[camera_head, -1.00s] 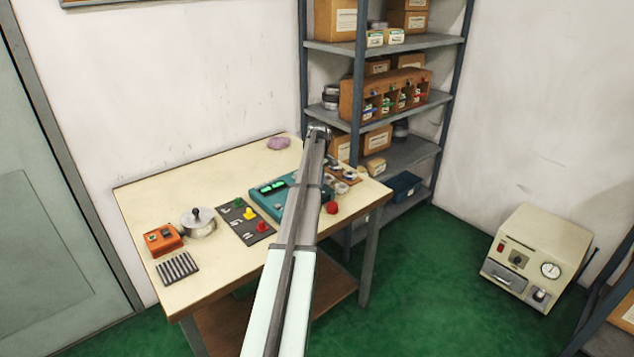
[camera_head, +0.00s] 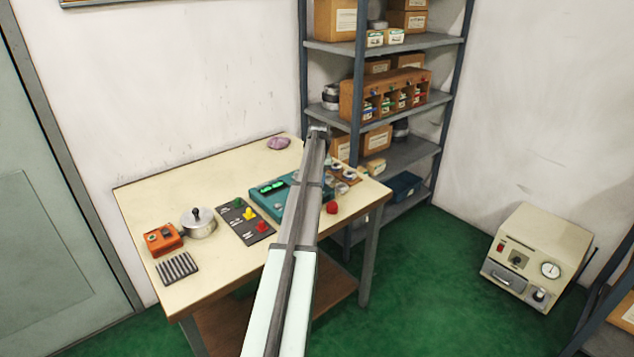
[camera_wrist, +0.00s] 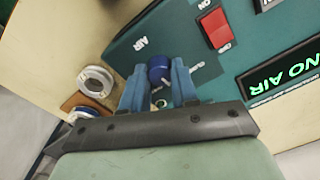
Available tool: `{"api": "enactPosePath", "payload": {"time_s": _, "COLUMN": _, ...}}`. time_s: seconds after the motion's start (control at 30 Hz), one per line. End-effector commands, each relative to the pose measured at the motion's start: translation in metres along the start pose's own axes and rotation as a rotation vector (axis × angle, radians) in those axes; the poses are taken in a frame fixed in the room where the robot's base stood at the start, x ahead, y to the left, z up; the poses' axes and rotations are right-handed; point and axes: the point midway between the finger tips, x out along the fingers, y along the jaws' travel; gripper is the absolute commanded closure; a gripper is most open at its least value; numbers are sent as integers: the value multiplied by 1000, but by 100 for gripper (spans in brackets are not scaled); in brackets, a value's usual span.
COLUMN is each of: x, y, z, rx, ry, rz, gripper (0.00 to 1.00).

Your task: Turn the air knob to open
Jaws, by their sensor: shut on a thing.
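The teal panel box (camera_head: 267,205) stands on the bench, partly hidden behind my arm in the head view. In the wrist view, the blue air knob (camera_wrist: 159,68) is on the teal panel (camera_wrist: 190,45) near the word AIR. My gripper (camera_wrist: 159,73) has its two blue fingers on either side of the knob and is shut on it. The panel's display (camera_wrist: 285,80) reads NO AIR in green letters, and a red switch (camera_wrist: 215,27) sits beside it. My fingers and the knob are hidden in the head view.
Metal rings (camera_wrist: 95,80) lie on a wooden tray close beside the panel. On the bench are a dark plate with coloured knobs (camera_head: 245,220), a lidded pot (camera_head: 198,224), an orange box (camera_head: 163,239) and a red ball (camera_head: 332,207). A shelf rack (camera_head: 357,90) stands behind.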

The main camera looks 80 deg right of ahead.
Motion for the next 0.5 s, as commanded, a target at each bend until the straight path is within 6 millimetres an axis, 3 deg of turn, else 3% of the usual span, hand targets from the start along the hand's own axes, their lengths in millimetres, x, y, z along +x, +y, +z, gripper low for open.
{"api": "enactPosePath", "payload": {"time_s": 0.5, "x": 0, "y": 0, "z": 0, "rx": 489, "ry": 17, "rz": 0, "gripper": 100}}
